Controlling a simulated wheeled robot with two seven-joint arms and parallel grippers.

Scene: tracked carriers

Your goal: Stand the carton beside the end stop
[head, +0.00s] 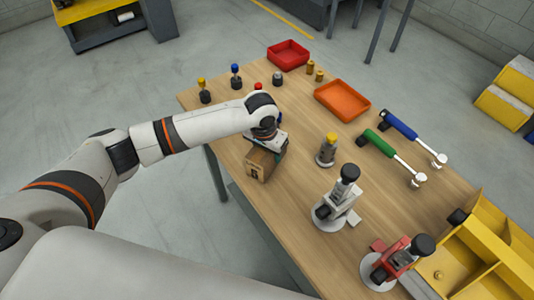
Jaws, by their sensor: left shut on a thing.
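My left gripper (267,144) is over the left edge of the wooden table, shut on a small brown carton (257,165). The carton's side with dark print faces me, and the gripper covers its top. I cannot tell whether the carton touches the tabletop or is held just above it. I cannot make out which thing, if any, is the end stop; my arm hides part of the table behind the carton. My right gripper is not in view.
On the table (300,230), a yellow-topped cylinder (327,149), a white device (338,200) and a red device (397,262) stand right of the carton.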

